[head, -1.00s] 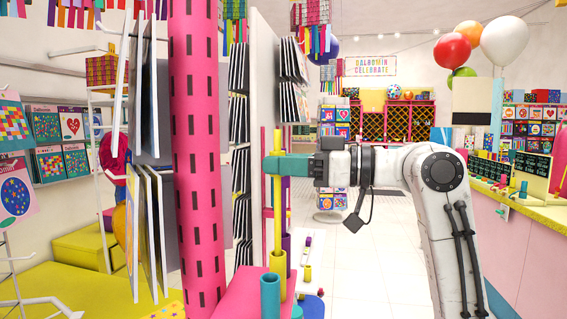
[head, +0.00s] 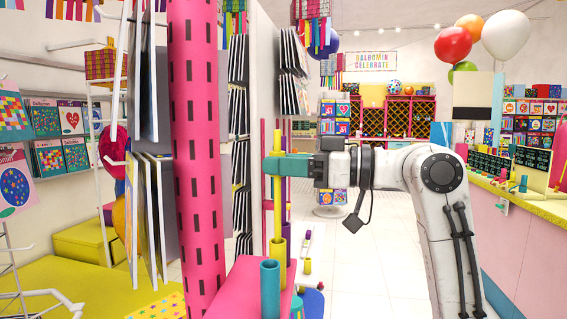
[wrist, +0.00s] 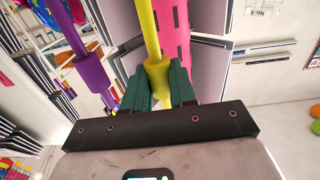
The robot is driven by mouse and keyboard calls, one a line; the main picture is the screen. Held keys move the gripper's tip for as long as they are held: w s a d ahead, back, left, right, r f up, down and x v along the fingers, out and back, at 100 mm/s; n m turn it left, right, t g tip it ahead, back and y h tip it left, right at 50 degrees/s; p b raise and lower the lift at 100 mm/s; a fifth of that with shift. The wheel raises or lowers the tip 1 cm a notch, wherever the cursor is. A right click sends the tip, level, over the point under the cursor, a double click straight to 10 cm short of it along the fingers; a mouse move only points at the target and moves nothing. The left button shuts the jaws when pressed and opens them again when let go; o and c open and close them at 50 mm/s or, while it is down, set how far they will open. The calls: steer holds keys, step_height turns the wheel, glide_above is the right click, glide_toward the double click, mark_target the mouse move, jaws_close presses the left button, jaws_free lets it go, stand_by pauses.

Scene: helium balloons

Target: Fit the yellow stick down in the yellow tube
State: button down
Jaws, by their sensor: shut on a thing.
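My gripper (head: 275,166) has teal fingers shut around the upright yellow stick (head: 277,208). The stick's thin top shows just above the fingers. Its lower end meets the mouth of the yellow tube (head: 278,255); whether it is inside or just behind the rim I cannot tell. In the wrist view the yellow stick (wrist: 149,28) runs between the fingers (wrist: 160,88), with a thicker yellow part there.
A teal tube (head: 270,289) stands in front of the yellow tube on a pink stand (head: 236,284). A purple stick (wrist: 60,22) is close beside. A pink post (head: 195,150) rises at left. A counter (head: 520,230) is at right.

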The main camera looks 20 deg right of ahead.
steer(key=shift+f+b, duration=0.4)
steer(key=shift+f, duration=0.35)
steer(key=c, duration=0.8)
jaws_free()
steer(key=shift+c, duration=0.2)
steer(key=v, duration=0.8)
